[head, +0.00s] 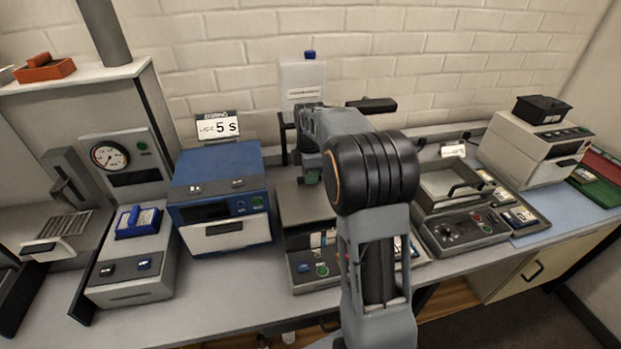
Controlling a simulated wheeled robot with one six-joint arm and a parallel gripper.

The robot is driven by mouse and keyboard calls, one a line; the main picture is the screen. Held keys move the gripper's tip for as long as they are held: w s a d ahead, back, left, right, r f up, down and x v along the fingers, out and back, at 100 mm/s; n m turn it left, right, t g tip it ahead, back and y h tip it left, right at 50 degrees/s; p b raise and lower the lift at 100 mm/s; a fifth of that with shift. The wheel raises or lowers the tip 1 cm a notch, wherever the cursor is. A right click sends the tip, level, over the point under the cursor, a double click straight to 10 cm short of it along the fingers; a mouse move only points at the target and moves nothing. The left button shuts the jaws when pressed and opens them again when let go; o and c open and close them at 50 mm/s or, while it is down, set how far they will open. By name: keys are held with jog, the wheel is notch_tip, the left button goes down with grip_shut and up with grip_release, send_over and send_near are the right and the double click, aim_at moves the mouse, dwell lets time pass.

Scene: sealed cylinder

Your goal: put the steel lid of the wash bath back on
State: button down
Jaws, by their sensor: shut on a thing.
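My gripper (311,175) is small and partly hidden behind my own arm, above the middle bench unit. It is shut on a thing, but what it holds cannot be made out. A steel bath-like unit (428,203) stands right of my arm, with a control panel at its front. A flat steel piece with a black bar handle (466,188) shows at its top. I cannot tell whether this is the lid or part of the basin. My gripper is apart from this unit, to its left.
A middle unit (303,207) stands below my gripper, partly covered by my arm. A blue box unit (221,197) and a gauge unit (110,156) stand left. A beige device (533,150) stands right. A white dispenser (301,82) stands behind. The bench front edge is mostly clear.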

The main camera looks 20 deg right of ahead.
jog(key=shift+f, duration=0.8)
jog(key=shift+f+b, duration=0.3)
jog(key=shift+f, duration=0.3)
jog(key=c, duration=1.1)
grip_release()
notch_tip(320, 180, up, 13)
jog(key=s+a+m+t, duration=0.2)
jog(key=s+a+m, duration=0.55)
jog(key=s, duration=0.45)
jog(key=s+a+f+m+t, duration=0.2)
jog(key=s+a+f+m, duration=0.1)
jog(key=s+f+m, duration=0.3)
jog(key=s+m, duration=0.2)
jog(key=s, duration=0.2)
jog(key=shift+f, duration=0.15)
